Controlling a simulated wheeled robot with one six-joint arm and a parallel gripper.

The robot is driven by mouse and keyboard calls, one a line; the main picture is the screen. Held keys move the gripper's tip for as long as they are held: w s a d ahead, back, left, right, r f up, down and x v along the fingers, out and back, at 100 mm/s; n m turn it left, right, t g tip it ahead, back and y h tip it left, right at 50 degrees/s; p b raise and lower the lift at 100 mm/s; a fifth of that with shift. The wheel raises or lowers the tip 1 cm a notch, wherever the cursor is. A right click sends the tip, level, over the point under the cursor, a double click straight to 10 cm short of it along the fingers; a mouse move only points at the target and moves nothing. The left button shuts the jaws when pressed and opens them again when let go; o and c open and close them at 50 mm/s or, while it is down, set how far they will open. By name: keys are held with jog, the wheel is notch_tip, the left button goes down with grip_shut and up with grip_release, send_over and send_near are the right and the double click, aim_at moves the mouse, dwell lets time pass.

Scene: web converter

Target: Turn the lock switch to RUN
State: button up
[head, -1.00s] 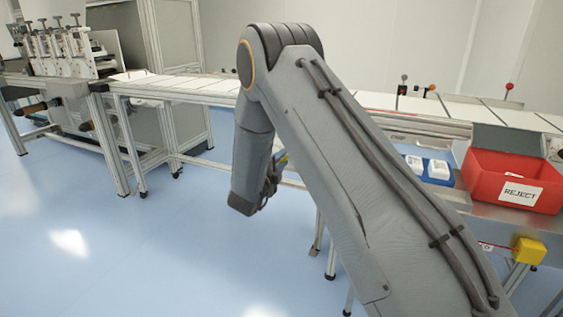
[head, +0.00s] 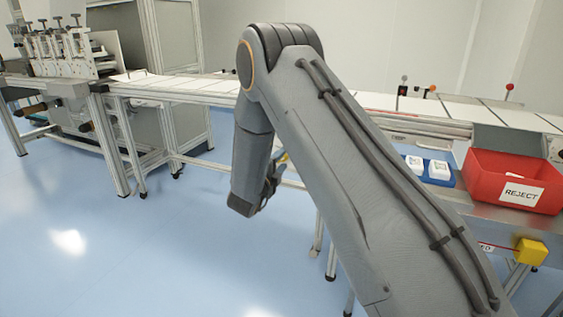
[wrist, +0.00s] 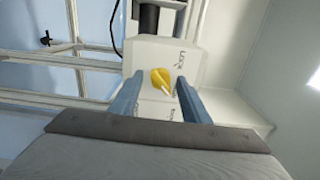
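The lock switch is a yellow knob (wrist: 160,78) with a white pointer mark, on the face of a pale box (wrist: 195,62). In the wrist view the pointer slants down and to the right. Small dark lettering stands by the knob; the upper right label looks like LOCK, and the lower one is too small and partly covered to read. My gripper (wrist: 158,82) is open, with one finger on each side of the knob. I cannot tell whether the fingers touch it. In the head view my arm hides most of the gripper and the switch.
A conveyor table (head: 185,86) runs behind my arm. A red REJECT bin (head: 515,181) and a blue tray (head: 440,181) with white items stand at the right. A yellow box (head: 530,251) hangs below. Metal frame bars (wrist: 50,94) lie left of the switch box. The floor at left is clear.

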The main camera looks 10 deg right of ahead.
jog(key=v, duration=0.7)
jog(key=shift+s+a, duration=0.25)
jog(key=shift+s, duration=0.05)
